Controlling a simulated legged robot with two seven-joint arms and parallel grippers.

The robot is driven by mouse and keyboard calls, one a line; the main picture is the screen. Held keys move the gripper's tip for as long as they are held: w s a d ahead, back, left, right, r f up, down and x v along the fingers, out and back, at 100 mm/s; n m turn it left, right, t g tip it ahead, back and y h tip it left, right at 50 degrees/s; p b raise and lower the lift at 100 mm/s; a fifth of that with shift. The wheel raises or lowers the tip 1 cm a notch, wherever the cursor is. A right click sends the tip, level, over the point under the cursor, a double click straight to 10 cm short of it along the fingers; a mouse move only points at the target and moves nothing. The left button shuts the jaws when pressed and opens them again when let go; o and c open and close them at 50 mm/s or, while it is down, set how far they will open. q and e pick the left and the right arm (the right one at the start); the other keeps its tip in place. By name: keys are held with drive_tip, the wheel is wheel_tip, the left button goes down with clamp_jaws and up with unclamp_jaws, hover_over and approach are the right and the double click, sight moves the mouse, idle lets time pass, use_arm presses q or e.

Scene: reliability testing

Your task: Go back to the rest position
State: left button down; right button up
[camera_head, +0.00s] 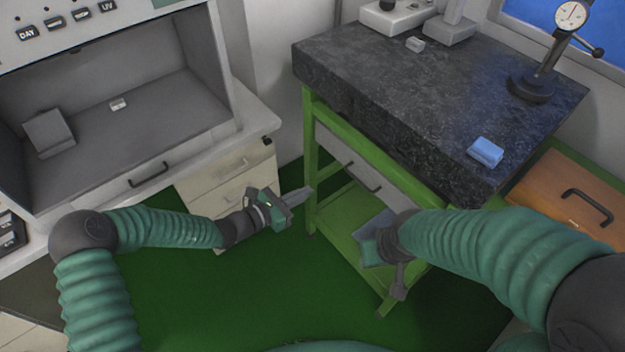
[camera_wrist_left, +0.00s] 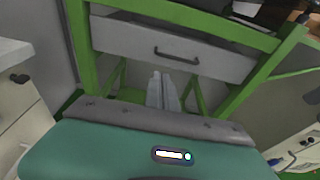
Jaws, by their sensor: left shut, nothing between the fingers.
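My left gripper (camera_head: 300,193) hangs in the air over the green floor, between the drawer cabinet and the green stand. Its fingers are shut with nothing between them. In the left wrist view its fingertips (camera_wrist_left: 162,78) point toward the stand's grey drawer (camera_wrist_left: 180,48). My right gripper (camera_head: 385,290) is low in front of the green stand, pointing down. Its fingers are partly hidden by its own wrist and body, so I cannot tell its opening. Both arms are bent forward, and neither gripper is seen touching anything.
A dark granite slab (camera_head: 400,85) on a green stand (camera_head: 312,150) bears a blue block (camera_head: 485,152) and a dial gauge (camera_head: 571,15). A light booth (camera_head: 150,110) with small blocks is at left, above a drawer cabinet (camera_head: 235,165). A wooden box (camera_head: 560,190) is at right. The green floor (camera_head: 230,290) is clear.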

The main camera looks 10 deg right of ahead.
use_arm(q)
drive_tip(key=s+a+m+g+y+p, duration=0.1)
drive_tip(key=s+a+m+g+y, duration=0.15)
drive_tip(key=s+m, duration=0.3)
drive_tip(key=s+a+r+m+g+y+p, duration=0.1)
drive_tip(key=s+a+m+g, duration=0.25)
drive_tip(key=s, duration=0.25)
drive_tip(key=s+a+m+g+y+p, duration=0.1)
drive_tip(key=s+a+m+g+y, duration=0.1)
drive_tip(key=s+m, duration=0.35)
drive_tip(key=s+a+r+m+t+y+p, duration=0.1)
drive_tip(key=s+a+r+m+y, duration=0.2)
drive_tip(key=a, duration=0.6)
drive_tip(key=s+a+r+m+t+y+p, duration=0.1)
drive_tip(key=s+a+r+m+y, duration=0.2)
drive_tip(key=a+r+m+y, duration=0.2)
drive_tip(key=a+m, duration=0.1)
drive_tip(key=a, duration=0.2)
drive_tip(key=shift+s+a+r+m+t, duration=0.25)
drive_tip(key=shift+s+a+m+t, duration=0.1)
drive_tip(key=shift+s+t, duration=0.05)
use_arm(e)
drive_tip(key=v, duration=0.5)
drive_tip(key=shift+w+d+r, duration=0.1)
drive_tip(key=shift+w+d, duration=0.05)
drive_tip(key=shift+w, duration=0.2)
use_arm(q)
drive_tip(key=shift+s+d, duration=0.1)
use_arm(e)
drive_tip(key=shift+s+d, duration=0.1)
